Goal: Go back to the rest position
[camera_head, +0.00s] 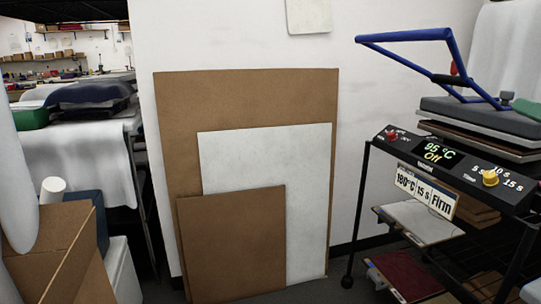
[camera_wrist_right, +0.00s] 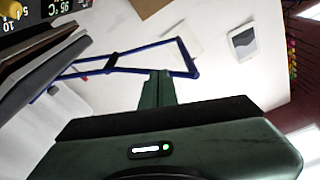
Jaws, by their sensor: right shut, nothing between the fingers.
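My right gripper (camera_wrist_right: 158,78) shows in the right wrist view, its two green fingers together with nothing between them. It is apart from the heat press, whose blue handle (camera_wrist_right: 125,70) lies beyond the fingertips. My left gripper is in neither view.
Brown and white boards (camera_head: 250,90) lean against the white wall in the middle. A cardboard box (camera_head: 60,255) stands at the lower left, near a draped table (camera_head: 85,160). A label (camera_head: 425,190) reading 180°C, 15 s, Firm hangs below the panel. Shelves (camera_head: 415,220) sit under the press.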

